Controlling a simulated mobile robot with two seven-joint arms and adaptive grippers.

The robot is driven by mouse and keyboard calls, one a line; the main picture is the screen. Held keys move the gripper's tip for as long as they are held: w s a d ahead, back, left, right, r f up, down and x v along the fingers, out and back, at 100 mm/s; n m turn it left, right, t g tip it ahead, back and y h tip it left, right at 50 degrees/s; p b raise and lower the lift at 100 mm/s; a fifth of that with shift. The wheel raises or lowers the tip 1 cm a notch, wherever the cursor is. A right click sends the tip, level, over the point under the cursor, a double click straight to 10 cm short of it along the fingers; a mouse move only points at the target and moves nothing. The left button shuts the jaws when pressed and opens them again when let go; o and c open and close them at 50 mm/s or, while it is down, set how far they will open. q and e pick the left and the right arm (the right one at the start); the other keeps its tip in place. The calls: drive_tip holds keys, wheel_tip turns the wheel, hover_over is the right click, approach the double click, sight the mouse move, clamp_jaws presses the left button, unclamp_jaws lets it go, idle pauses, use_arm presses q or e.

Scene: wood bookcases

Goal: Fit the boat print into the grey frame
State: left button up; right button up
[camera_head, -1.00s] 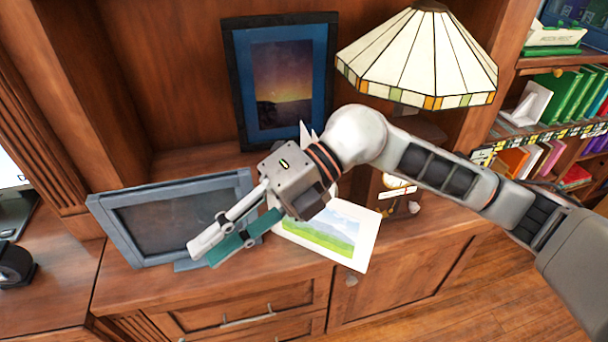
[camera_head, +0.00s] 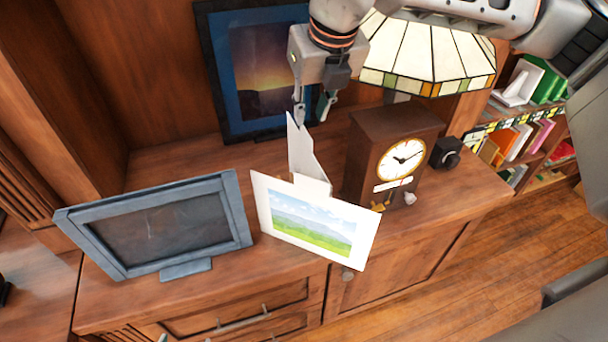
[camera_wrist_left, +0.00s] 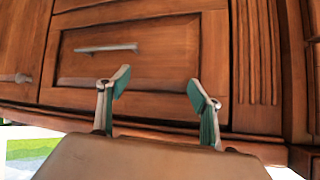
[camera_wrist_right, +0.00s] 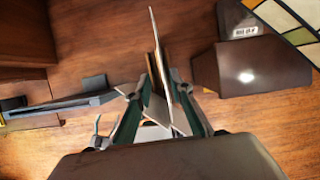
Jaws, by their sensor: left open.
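The grey frame (camera_head: 240,215) stands tilted back on the cabinet top at left, its dark pane bare. A white-bordered landscape print (camera_head: 312,222) of hills and green field stands to its right. Behind it rises a thin white sheet (camera_head: 304,155), nearly edge-on, its picture turned away; whether it is the boat print I cannot tell. My right gripper (camera_head: 314,108) points down at the sheet's top. In the right wrist view its fingers (camera_wrist_right: 153,85) are apart, either side of thin upright sheets. My left gripper (camera_wrist_left: 158,85) is open and empty, facing the cabinet drawer.
A wooden clock (camera_head: 385,160) stands close right of the sheets, beneath a stained-glass lamp (camera_head: 425,55). A blue-matted sunset picture (camera_head: 218,85) leans behind my right gripper. A small black object (camera_head: 446,152) sits beside the clock.

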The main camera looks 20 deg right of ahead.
drive_tip(key=x, duration=0.6)
drive_tip(key=shift+w+d+f+p, duration=0.1)
drive_tip(key=shift+p, duration=0.25)
clamp_jaws()
